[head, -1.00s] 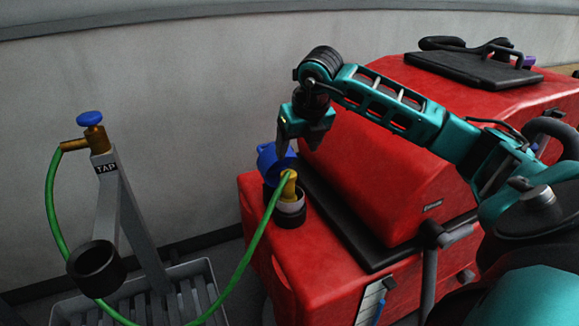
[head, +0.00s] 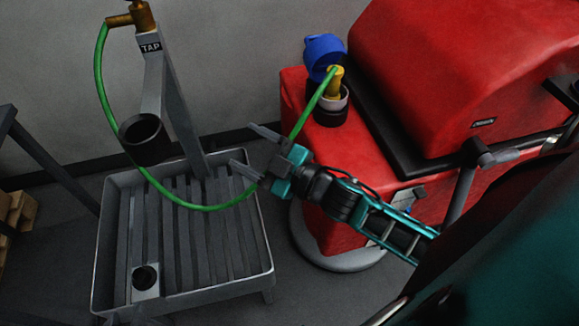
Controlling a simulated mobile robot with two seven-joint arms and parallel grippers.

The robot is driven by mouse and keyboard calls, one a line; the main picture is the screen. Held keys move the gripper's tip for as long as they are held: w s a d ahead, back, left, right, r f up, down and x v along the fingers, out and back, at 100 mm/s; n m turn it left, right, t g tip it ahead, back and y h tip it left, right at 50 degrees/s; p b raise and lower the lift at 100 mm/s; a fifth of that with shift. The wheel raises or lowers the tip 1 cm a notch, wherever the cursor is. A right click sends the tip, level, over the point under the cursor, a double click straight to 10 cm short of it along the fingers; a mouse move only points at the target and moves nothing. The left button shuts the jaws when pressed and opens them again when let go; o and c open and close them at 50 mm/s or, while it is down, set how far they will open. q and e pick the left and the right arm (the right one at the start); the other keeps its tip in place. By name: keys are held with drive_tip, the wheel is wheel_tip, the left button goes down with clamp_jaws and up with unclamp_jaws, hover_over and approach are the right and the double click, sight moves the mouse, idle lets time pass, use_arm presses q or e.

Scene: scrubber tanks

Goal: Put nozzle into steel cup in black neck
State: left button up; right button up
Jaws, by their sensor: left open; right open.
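The yellow nozzle (head: 334,84), on the end of the green hose (head: 233,199), stands upright in the pale steel cup (head: 337,103). The cup sits in the black neck (head: 330,117) on the red machine; the nozzle's lower end is hidden. A blue cap (head: 323,53) stands open behind the neck. My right gripper (head: 250,150) is open and empty, below and left of the neck, apart from the nozzle. Its fingers point left, near the hose, but I cannot tell whether they touch it. My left gripper is not in view.
A grey stand labelled TAP (head: 151,48) carries a black ring holder (head: 145,138), which is empty. It rises from a slatted grey tray (head: 105,225). The red machine (head: 420,70) fills the upper right. Grey floor shows between tray and machine.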

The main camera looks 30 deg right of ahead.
drive_tip(key=s+f+m+g+h, duration=0.5)
drive_tip(key=s+f+m, duration=0.4)
drive_tip(key=f, duration=0.6)
drive_tip(key=s, duration=0.2)
drive_tip(key=shift+s+d+g, duration=0.35)
drive_tip(key=shift+g, duration=0.05)
drive_tip(key=shift+r, duration=0.2)
